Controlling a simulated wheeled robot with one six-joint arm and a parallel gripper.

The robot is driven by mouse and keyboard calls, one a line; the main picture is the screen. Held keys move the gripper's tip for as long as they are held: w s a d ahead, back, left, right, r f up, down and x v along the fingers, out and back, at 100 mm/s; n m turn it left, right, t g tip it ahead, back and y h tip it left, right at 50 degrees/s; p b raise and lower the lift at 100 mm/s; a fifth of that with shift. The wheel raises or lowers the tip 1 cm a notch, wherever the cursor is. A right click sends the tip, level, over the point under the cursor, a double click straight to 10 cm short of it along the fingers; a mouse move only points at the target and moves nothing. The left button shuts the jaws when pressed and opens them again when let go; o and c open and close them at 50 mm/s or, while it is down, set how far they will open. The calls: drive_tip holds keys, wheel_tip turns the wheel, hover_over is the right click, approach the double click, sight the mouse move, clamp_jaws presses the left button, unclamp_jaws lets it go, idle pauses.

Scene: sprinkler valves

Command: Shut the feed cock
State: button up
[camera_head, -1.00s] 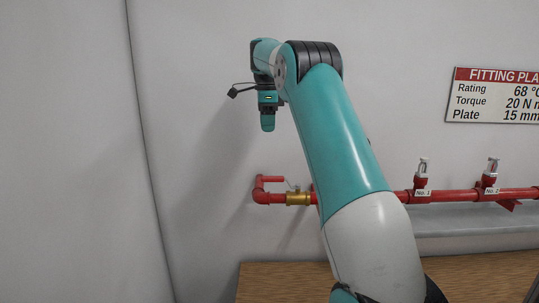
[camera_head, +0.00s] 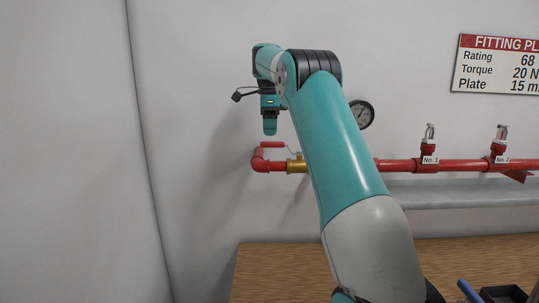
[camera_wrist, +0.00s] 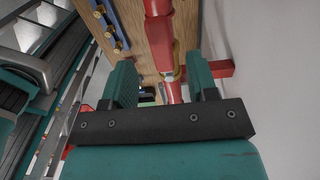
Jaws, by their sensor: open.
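The feed cock has a brass body (camera_head: 297,166) on the left end of a red pipe (camera_head: 395,165). Its red lever (camera_head: 272,145) lies roughly level above the pipe, pointing left. My arm hides the pipe just right of the brass body. A bit of brass (camera_wrist: 180,73) shows near the right finger. I see nothing gripped.
Sprinkler heads No. 1 (camera_head: 429,147) and No. 2 (camera_head: 499,145) stand on the pipe to the right. A round gauge (camera_head: 361,114) and a fitting plate sign (camera_head: 498,66) are on the wall. A wooden bench (camera_head: 275,270) lies below. The wall left of the pipe is clear.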

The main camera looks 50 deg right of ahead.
sight(270, 142)
drive_tip(key=shift+f+b, duration=1.45)
drive_tip(key=shift+f, duration=0.6)
clamp_jaws()
